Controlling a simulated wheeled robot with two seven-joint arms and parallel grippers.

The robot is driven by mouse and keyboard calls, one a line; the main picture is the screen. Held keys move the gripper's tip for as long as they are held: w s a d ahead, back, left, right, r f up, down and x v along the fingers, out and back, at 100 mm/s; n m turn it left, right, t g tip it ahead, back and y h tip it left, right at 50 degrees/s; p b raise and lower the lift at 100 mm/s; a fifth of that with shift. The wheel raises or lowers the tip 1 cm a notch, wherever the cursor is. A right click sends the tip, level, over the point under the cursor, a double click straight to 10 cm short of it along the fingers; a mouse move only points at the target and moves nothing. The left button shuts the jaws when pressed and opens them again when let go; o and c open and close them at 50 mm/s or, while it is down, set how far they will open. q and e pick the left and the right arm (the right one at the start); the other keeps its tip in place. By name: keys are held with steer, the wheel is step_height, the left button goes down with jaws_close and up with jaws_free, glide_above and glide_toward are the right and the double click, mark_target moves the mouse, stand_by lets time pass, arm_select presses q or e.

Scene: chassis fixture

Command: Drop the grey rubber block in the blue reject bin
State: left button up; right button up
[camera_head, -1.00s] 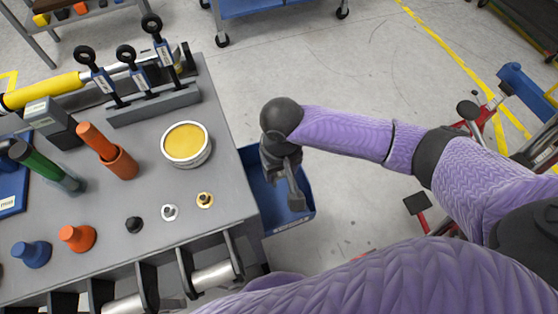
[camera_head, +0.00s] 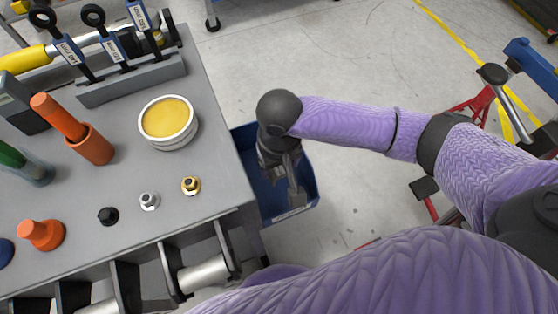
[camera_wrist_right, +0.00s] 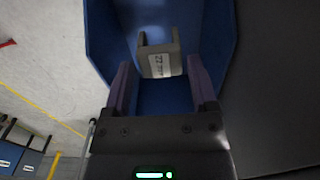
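The blue reject bin (camera_head: 310,192) hangs or stands beside the right side of the grey table; I cannot tell which. My right gripper (camera_head: 292,192) points down over it. In the right wrist view the bin's blue walls (camera_wrist_right: 220,40) surround the view between my fingers. My right gripper (camera_wrist_right: 160,82) is open, its two fingers apart. A grey block (camera_wrist_right: 160,62) with a white label shows beyond the fingertips, against the bin's inside, with gaps to both fingers. I cannot tell whether it rests on the bin floor. My left gripper is not in view.
The grey table (camera_head: 225,150) holds a yellow-filled round tin (camera_head: 168,120), an orange cup with a handle (camera_head: 88,140), several small fasteners and a rack of eye bolts (camera_head: 130,80). Open floor (camera_head: 350,60) lies to the right, with red-legged stands farther right.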

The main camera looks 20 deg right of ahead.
steer(key=shift+o, duration=1.4)
steer(key=shift+r, duration=0.15)
arm_select(q)
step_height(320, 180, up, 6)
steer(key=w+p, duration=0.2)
steer(key=p, duration=0.4)
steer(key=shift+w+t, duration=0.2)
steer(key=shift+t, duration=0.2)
arm_select(e)
step_height(320, 180, up, 10)
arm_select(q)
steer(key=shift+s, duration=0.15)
arm_select(e)
steer(key=shift+f, duration=0.2)
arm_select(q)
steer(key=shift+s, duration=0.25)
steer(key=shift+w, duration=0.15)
